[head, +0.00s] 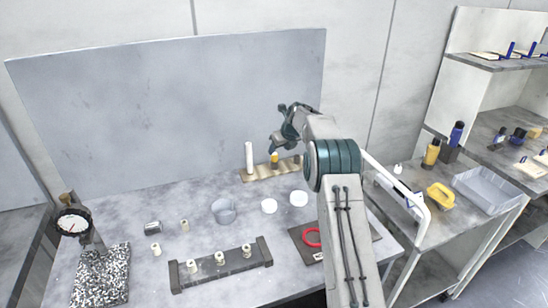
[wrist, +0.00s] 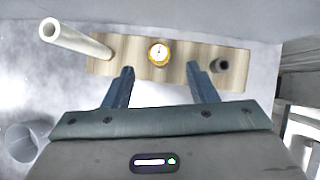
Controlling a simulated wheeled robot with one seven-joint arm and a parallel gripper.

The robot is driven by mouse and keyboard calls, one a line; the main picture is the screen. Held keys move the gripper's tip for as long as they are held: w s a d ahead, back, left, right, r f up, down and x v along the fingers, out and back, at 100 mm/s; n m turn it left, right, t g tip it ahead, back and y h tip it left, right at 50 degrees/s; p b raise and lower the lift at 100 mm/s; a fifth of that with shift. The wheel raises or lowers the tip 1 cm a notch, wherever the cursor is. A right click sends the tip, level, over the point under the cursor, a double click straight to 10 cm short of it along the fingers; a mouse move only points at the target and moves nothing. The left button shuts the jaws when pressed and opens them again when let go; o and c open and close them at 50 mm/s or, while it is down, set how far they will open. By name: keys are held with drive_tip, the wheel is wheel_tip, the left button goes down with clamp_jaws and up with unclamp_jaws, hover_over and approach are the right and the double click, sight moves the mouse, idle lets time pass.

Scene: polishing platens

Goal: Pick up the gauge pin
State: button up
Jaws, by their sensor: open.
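A short yellow piece with a white, dial-like top (wrist: 159,52) stands on the wooden board (wrist: 130,66); it looks like the gauge pin. In the head view the yellow piece (head: 275,158) is on the board (head: 262,176) at the back of the bench. My gripper (wrist: 159,68) is open and empty. In the wrist view the yellow piece appears between and just beyond its fingertips. In the head view my gripper (head: 277,143) hangs above the board, close over the yellow piece; no contact is visible.
A tall white tube (wrist: 75,40) stands at the board's left end, and a short dark cylinder (wrist: 219,65) on its right part. A grey cup (head: 223,211), white discs, a rack of pale cylinders (head: 222,268) and a dial gauge (head: 73,222) share the bench.

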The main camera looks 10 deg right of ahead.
sight(275, 154)
drive_tip(key=shift+x, duration=0.8)
drive_tip(key=shift+p+x, duration=1.2)
drive_tip(key=shift+x, duration=0.6)
drive_tip(key=shift+w+a+f, duration=0.3)
drive_tip(key=shift+w+f, duration=0.2)
drive_tip(key=c, duration=1.1)
